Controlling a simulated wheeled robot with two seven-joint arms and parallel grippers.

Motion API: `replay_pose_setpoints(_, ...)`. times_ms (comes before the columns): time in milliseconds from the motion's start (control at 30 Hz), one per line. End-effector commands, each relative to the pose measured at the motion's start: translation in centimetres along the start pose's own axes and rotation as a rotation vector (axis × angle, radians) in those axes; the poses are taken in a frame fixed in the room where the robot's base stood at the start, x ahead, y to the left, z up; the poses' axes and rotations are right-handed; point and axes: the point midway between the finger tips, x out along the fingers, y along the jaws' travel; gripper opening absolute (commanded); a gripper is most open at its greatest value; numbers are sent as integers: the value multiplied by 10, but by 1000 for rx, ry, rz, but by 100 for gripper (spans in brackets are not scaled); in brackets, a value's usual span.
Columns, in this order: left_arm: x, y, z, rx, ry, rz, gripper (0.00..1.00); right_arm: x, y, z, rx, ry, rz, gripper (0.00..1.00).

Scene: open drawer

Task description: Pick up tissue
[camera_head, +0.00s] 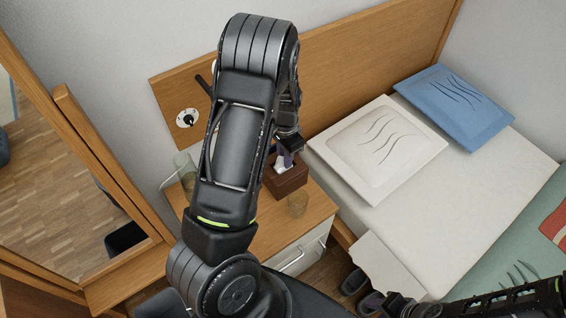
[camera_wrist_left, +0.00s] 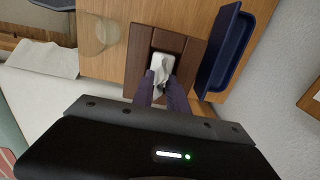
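A brown tissue box (camera_head: 290,180) stands on the wooden nightstand, and a white tissue (camera_head: 281,164) sticks up from its top. Contact with the tissue cannot be made out. My right gripper (camera_head: 393,305) is low at the right, far from the box; its fingers are unclear.
A clear glass (camera_head: 298,204) stands beside the box. A glass vessel (camera_head: 184,168) is at the nightstand's left. A dark blue tray (camera_wrist_left: 228,50) lies close beside the box. The bed (camera_head: 440,210), with white and blue pillows, is to the right.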

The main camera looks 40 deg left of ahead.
Motion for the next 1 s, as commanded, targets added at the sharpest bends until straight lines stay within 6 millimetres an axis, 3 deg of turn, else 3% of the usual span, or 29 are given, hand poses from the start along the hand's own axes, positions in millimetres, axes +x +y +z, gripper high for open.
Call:
replay_pose_setpoints(567, 0, 0, 0, 0, 1, 0, 18, 0, 0, 0, 0, 0, 0, 36)
replay_pose_setpoints(800, 0, 0, 0, 0, 1, 0, 0, 0, 0, 0, 0, 0, 0, 36)
replay_pose_setpoints(1000, 0, 0, 0, 0, 1, 0, 0, 0, 0, 0, 0, 0, 0, 36)
